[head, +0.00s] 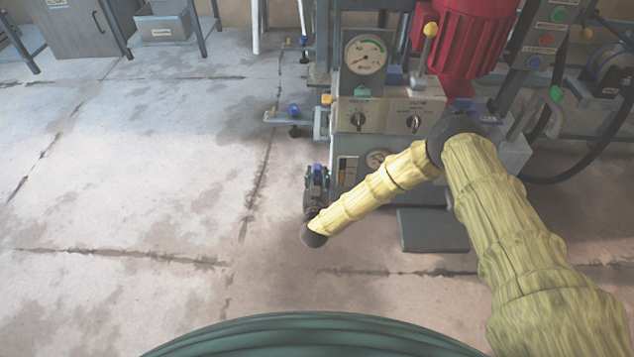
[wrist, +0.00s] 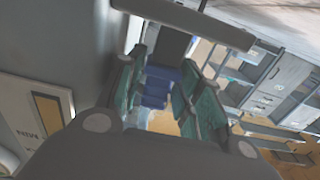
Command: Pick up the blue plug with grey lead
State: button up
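My gripper (head: 317,178) is low beside the left side of the press, seen small in the head view. In the wrist view its two teal-padded fingers (wrist: 165,95) stand apart, with a blue stepped body (wrist: 155,86) between or just beyond them. I cannot tell whether the pads touch it, or whether it is the blue plug with grey lead. Another blue plug-like piece (head: 293,108) sits on a grey bracket (head: 275,117) left of the press, above my gripper. A similar blue piece (head: 303,41) is further back. No grey lead can be made out.
The press (head: 385,115) has a gauge, knobs and a red motor (head: 470,35). A dark block (head: 432,230) lies on the floor at its foot. A black hose (head: 575,175) curves at the right. The floor (head: 140,180) to the left is clear.

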jog(key=shift+w, duration=0.75)
jog(key=c, duration=0.6)
jog(key=shift+c, duration=0.2)
